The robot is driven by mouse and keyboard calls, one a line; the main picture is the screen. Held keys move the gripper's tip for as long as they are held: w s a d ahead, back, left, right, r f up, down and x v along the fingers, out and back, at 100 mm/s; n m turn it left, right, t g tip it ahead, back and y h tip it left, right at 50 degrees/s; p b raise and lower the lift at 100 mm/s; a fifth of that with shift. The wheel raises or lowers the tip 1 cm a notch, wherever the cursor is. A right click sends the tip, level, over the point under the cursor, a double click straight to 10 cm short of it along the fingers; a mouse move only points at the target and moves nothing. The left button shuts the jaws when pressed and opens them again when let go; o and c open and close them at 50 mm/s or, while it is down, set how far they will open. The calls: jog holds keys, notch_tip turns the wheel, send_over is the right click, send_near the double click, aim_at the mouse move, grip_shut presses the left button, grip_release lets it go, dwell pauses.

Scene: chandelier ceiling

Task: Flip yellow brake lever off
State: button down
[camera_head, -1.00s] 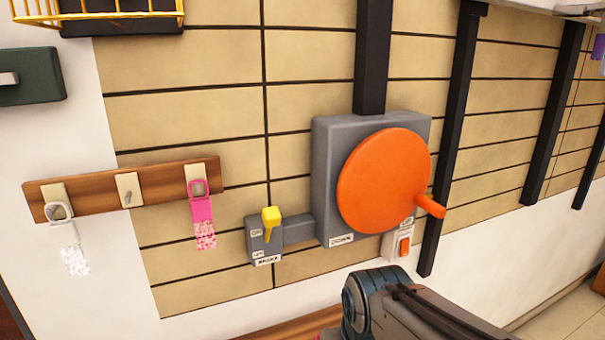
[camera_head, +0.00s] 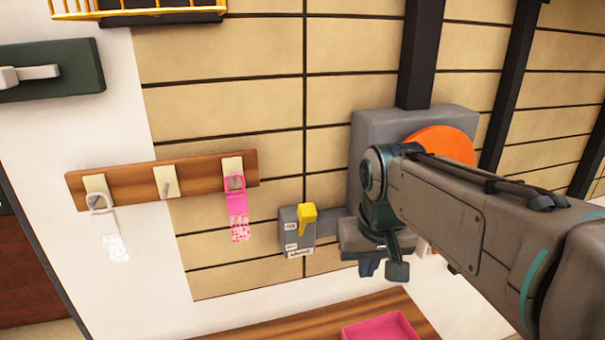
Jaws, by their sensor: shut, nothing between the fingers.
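The yellow brake lever (camera_head: 306,214) sticks up and out from a small grey switch box (camera_head: 290,238) on the wall. Its wide end is at the top, near the upper of the small labels. My gripper (camera_head: 383,268) hangs to the right of the lever and a little lower, apart from it, pointing down. It is shut with nothing in it.
A wooden rack (camera_head: 135,182) left of the lever carries a white tag (camera_head: 112,240) and a pink tag (camera_head: 238,215). A pink tray (camera_head: 380,330) rests on a wooden surface (camera_head: 290,325) below. The wall directly left of and below the lever is clear.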

notch_tip(320, 180, up, 21)
jog(key=n+p, duration=0.2)
jog(key=p, duration=0.3)
send_over(304, 225)
jog(key=w, duration=0.2)
jog(key=shift+s+a+f+y, duration=0.15)
jog(key=shift+s+y, duration=0.1)
jog(key=shift+y, duration=0.05)
jog(key=shift+f, duration=0.1)
jog(key=x, duration=1)
jog(key=shift+f+p, duration=0.1)
jog(key=shift+p, duration=0.3)
jog(key=s, duration=0.2)
jog(key=shift+s+d+f, duration=0.35)
jog(key=shift+d+f, duration=0.05)
jog(key=shift+s+d+f, duration=0.1)
jog(key=shift+s+f, duration=0.15)
jog(key=shift+f, duration=0.05)
jog(key=shift+s, duration=0.1)
jog(key=shift+f, duration=0.2)
